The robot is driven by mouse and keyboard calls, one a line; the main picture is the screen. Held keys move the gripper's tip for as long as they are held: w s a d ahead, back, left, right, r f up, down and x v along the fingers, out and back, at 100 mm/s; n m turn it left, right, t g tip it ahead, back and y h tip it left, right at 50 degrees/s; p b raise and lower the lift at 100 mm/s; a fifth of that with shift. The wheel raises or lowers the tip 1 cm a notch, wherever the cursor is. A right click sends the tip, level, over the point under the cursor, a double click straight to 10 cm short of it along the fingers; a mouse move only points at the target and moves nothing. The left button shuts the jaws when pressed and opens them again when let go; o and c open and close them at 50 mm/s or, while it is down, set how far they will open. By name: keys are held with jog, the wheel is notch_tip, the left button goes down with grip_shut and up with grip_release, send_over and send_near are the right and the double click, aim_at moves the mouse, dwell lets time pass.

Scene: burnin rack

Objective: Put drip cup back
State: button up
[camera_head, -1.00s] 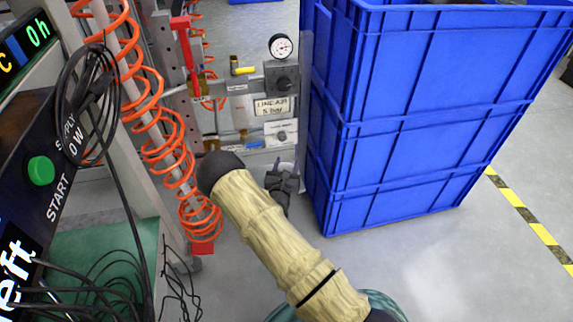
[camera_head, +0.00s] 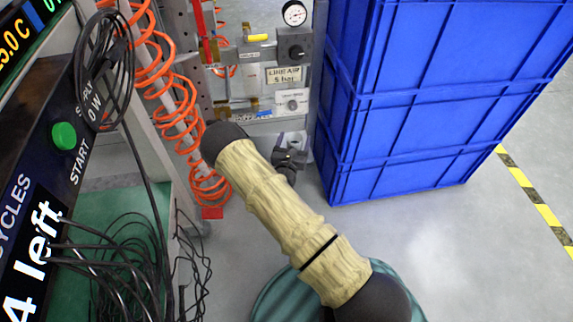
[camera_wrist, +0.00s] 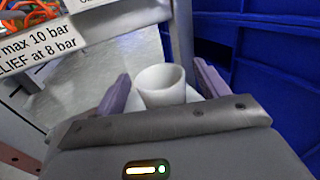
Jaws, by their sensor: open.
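The drip cup (camera_wrist: 162,86) is a white, open-topped round cup. In the wrist view it stands upright between the two fingers of my gripper (camera_wrist: 160,92), which are apart, with a gap showing on at least the right side. I cannot tell whether the left finger touches it. In the head view my gripper (camera_head: 288,160) is a dark shape low in front of the air panel (camera_head: 283,105), and the cup is hidden there behind my arm and gripper.
Stacked blue crates (camera_head: 415,100) stand close to the right of my gripper. A coiled orange hose (camera_head: 180,110) hangs at the left, beside a console with a green START button (camera_head: 64,136) and loose black cables (camera_head: 115,250). Open floor (camera_head: 450,250) lies at the right.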

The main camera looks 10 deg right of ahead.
jog(key=p+v, duration=0.7)
jog(key=v, duration=0.7)
jog(key=shift+s, duration=0.3)
